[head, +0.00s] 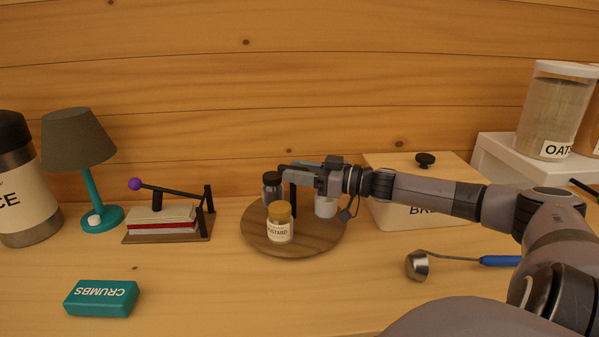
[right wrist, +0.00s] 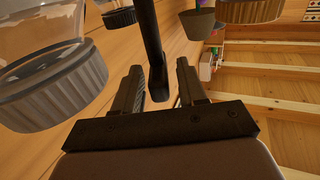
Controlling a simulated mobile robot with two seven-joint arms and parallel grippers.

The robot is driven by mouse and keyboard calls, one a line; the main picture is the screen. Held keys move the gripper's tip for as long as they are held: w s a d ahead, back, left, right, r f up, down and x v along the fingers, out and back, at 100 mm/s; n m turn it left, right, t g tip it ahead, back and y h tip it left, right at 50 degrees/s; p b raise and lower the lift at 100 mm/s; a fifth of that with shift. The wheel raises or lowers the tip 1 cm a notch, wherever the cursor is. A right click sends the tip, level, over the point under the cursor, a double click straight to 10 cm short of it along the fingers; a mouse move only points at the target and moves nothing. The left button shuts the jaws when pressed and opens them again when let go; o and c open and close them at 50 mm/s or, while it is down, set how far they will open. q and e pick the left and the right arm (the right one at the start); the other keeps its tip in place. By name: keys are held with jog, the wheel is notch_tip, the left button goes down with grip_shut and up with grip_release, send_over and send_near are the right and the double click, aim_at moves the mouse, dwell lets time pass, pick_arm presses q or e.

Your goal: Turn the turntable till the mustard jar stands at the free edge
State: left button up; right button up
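The round wooden turntable (head: 305,250) lies on the counter. The mustard jar (head: 281,231), with a yellow-brown lid, stands at its front, left of the middle. A dark-lidded jar (head: 271,189) stands behind, and a pale jar (head: 326,206) stands at the right. A dark upright post (head: 293,201) rises from the turntable. My right gripper (head: 288,174) is above the turntable at the post's top. In the right wrist view my right gripper (right wrist: 159,70) is open, its fingers either side of the post (right wrist: 150,35) with gaps; contact is not visible. My left gripper is out of view.
A bread box (head: 400,215) stands right of the turntable, partly behind my arm. A ladle (head: 418,265) lies at front right. A press-like stand (head: 165,225) and a lamp (head: 80,150) are left. A teal crumbs block (head: 101,298) lies front left. The counter before the turntable is clear.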

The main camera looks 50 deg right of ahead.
jog(key=shift+s, duration=0.1)
dwell(0.3)
jog(key=p+v, duration=0.5)
jog(key=v, duration=0.2)
dwell(0.6)
dwell(0.5)
